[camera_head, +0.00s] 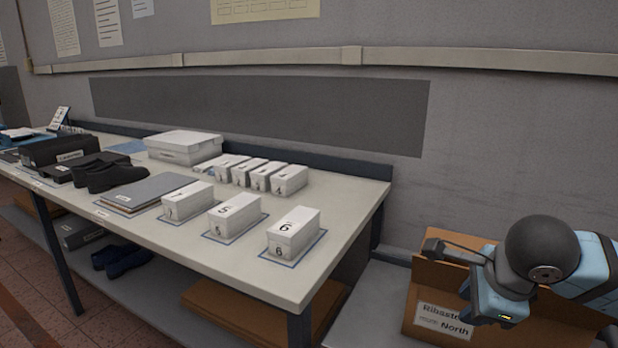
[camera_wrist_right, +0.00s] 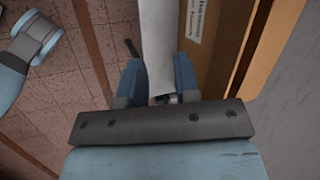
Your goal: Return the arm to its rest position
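My right arm (camera_head: 545,265) is at the right of the head view, bent above an open cardboard box. My right gripper (camera_wrist_right: 158,72) shows in the wrist view with its two blue fingers apart. A pale strip of surface shows through the gap between them, and nothing appears gripped. In the head view the fingertips are hard to make out against the box. My left arm and left gripper are not in the head view.
The cardboard box (camera_head: 415,305), labelled "North", stands beneath my right arm. The long table (camera_head: 337,232) carries numbered white boxes, including box 6 (camera_head: 293,232), a larger white box (camera_head: 183,147) and black shoes (camera_head: 108,176). A wall stands behind. The table's right end is bare.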

